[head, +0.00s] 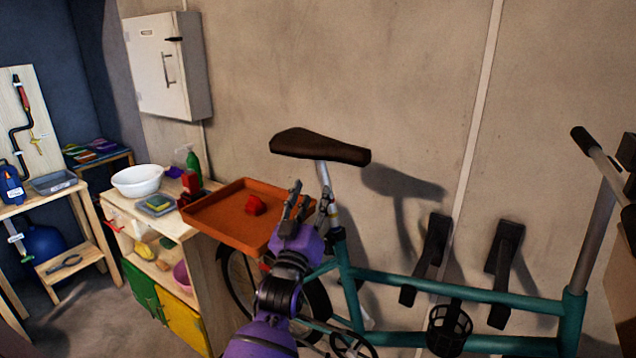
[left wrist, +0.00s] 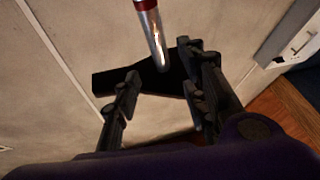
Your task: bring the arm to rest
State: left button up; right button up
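My left arm comes up from the bottom of the head view, and its gripper (head: 312,198) points up just below the bicycle's dark saddle (head: 320,146). In the left wrist view the two fingers (left wrist: 162,78) stand well apart with nothing held between them. The saddle (left wrist: 158,83) and its silver seat post (left wrist: 152,32) show beyond the fingers, the saddle partly hidden by the right finger. I cannot tell whether a finger touches the post. My right gripper is in neither view.
The teal bicycle frame (head: 450,291) fills the lower right. An orange tray (head: 217,219) with a red item (head: 255,205) lies left of my gripper. A wooden shelf unit (head: 148,222) holds a white bowl (head: 137,181). A white cabinet (head: 160,72) hangs on the wall.

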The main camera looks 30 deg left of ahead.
pick_arm(q)
jog(key=shift+v, duration=1.1)
jog(key=s+d+f+m+g+h, duration=0.1)
jog(key=s+d+f+m+g, duration=0.2)
jog(key=f, duration=0.6)
jog(key=s+d+f+m+g+h, duration=0.1)
jog(key=s+d+f+g+h, duration=0.15)
jog(key=s+f, duration=0.5)
jog(key=s+d+f+m+g+h, duration=0.1)
jog(key=s+d+f+m+g, duration=0.2)
jog(key=f, duration=0.7)
jog(key=s+d+f+g, duration=0.1)
jog(key=s+f, duration=0.4)
jog(key=s, duration=0.4)
jog(key=s+d+f+g, duration=0.2)
jog(key=s+f, duration=0.4)
jog(key=s, duration=0.3)
jog(key=s+d+f+g+p, duration=0.1)
jog(key=s+f, duration=0.4)
jog(key=s, duration=0.5)
jog(key=shift+d+f+n+g+h, duration=0.35)
jog(key=shift+d+n+h, duration=0.1)
jog(key=shift+d, duration=0.2)
